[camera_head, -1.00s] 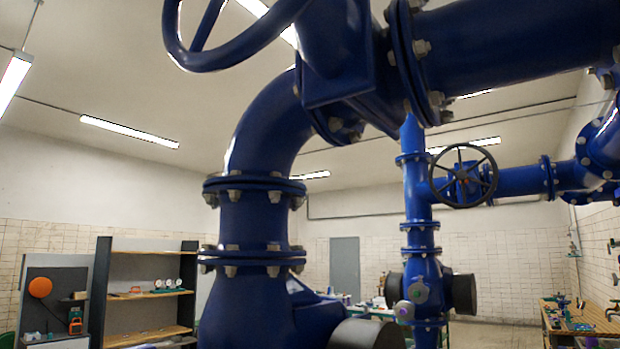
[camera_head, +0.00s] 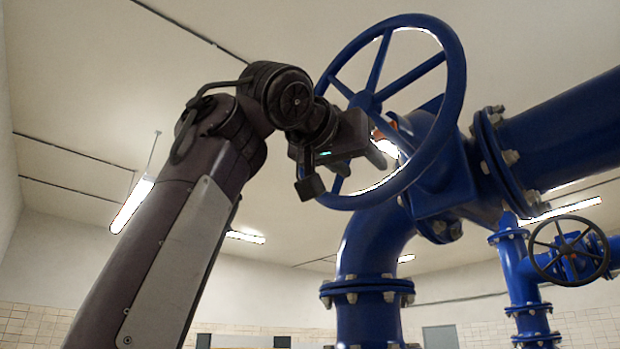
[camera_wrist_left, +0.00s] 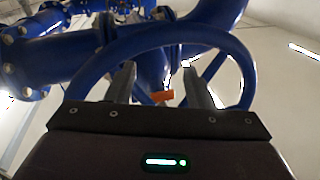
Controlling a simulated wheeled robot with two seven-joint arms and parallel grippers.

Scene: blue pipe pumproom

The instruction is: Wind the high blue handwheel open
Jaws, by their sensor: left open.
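The high blue handwheel (camera_head: 452,100) is a large spoked wheel, upper centre-right in the head view, tilted toward me. It sits on a blue valve body (camera_head: 448,190). My left gripper (camera_head: 386,150) reaches in from the left at the wheel's lower left part, overlapping the spokes in the picture. In the left wrist view the wheel's rim (camera_wrist_left: 160,38) arches above the gripper (camera_wrist_left: 158,72). Its two fingers stand apart and open, with no rim visibly clamped between them. I cannot tell whether they touch the wheel. A small orange part (camera_wrist_left: 162,97) shows between the fingers. My right gripper is not in view.
A thick blue pipe (camera_head: 560,130) runs right from the valve, and a blue elbow pipe (camera_head: 370,245) drops below it. A smaller dark handwheel (camera_head: 570,250) is at the right. The space left of the wheel is open apart from my arm.

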